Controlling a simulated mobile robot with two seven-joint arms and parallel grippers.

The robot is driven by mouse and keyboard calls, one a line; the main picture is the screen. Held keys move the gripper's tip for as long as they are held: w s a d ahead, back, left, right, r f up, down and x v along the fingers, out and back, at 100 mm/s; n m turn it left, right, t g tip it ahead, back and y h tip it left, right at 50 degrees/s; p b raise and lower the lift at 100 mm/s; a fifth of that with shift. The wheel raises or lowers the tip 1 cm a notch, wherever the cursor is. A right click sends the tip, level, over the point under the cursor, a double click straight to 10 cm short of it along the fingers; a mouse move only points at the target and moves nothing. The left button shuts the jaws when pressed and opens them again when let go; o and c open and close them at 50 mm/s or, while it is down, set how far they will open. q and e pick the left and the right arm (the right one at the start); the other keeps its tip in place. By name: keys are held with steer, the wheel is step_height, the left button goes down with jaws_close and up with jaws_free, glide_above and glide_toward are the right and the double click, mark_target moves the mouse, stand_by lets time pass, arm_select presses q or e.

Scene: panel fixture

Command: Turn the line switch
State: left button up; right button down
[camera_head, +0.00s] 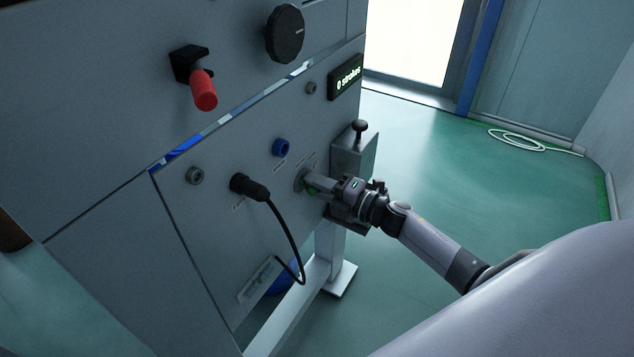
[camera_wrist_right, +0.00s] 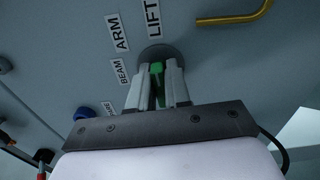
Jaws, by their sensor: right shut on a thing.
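The line switch shows in the right wrist view as a green handle (camera_wrist_right: 157,69) on a round grey base (camera_wrist_right: 150,51) set in the grey panel (camera_wrist_right: 215,55). White labels around it read LIFT, ARM and BEAM, and another label is partly hidden. My right gripper (camera_wrist_right: 160,75) is shut on the green handle, with one finger on each side of it. In the head view, my right gripper (camera_head: 311,182) reaches the panel from the right, and only a bit of green shows at its fingertips. My left gripper is not in view.
A black plug with a cable (camera_head: 249,187), a blue knob (camera_head: 280,148) and a red-handled lever (camera_head: 203,90) sit left of my gripper. A grey box with a black knob (camera_head: 359,131) stands close beside it. A display (camera_head: 346,78) reads 0 strokes.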

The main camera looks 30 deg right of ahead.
steer(key=shift+m, duration=0.4)
steer(key=c, duration=1.2)
jaws_free()
steer(key=shift+o, duration=0.2)
steer(key=shift+s+d, duration=0.1)
steer(key=v, duration=0.7)
